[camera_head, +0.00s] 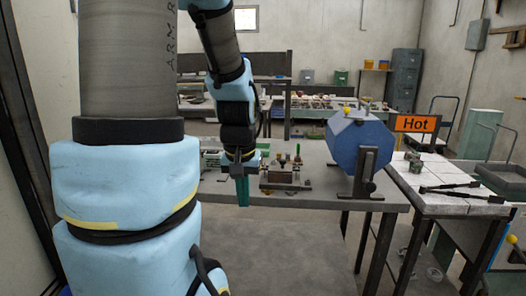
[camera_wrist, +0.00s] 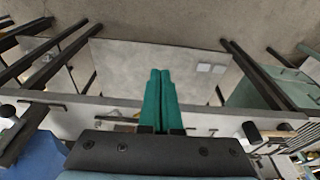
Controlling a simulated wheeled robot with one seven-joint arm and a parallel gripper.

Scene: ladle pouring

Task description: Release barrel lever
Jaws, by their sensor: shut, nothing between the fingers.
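The blue barrel (camera_head: 359,146) is a faceted drum on a dark stand at the right end of the grey table. A small yellow knob (camera_head: 347,109) sticks up at its top left and may be the lever's end. A blue surface at the lower left of the wrist view (camera_wrist: 35,158) looks like part of the barrel. My gripper (camera_head: 243,192) has green fingers pointing down at the table's front edge, left of the barrel and apart from it. In the wrist view my gripper (camera_wrist: 158,76) has both fingers together with nothing between them.
The grey table (camera_head: 325,201) also bears a small metal mechanism (camera_head: 285,174) just right of my gripper. An orange "Hot" sign (camera_head: 415,123) stands right of the barrel, above a white-tiled table (camera_head: 440,203) with black tongs. The floor before the table is clear.

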